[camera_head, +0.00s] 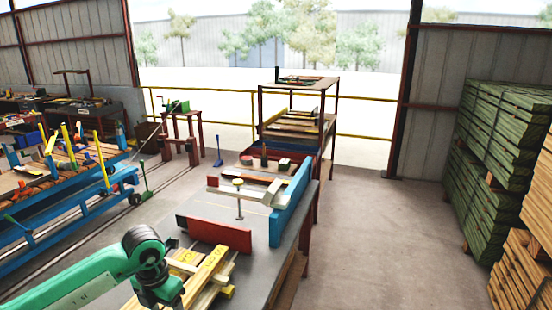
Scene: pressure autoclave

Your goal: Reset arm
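My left arm, green with a dark joint, comes in from the lower left and bends down beside the near end of a grey workbench (205,208). It runs out of the picture at the bottom edge, and no fingers of my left gripper show. My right arm and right gripper are not in view. No object can be seen held.
On the bench are light timber pieces (208,277), a red block (219,236), a blue upright board (290,203) and a clamp-like tool (239,197). A blue rack (75,205) stands left, green timber stacks (495,130) right. The floor (385,235) right of the bench is clear.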

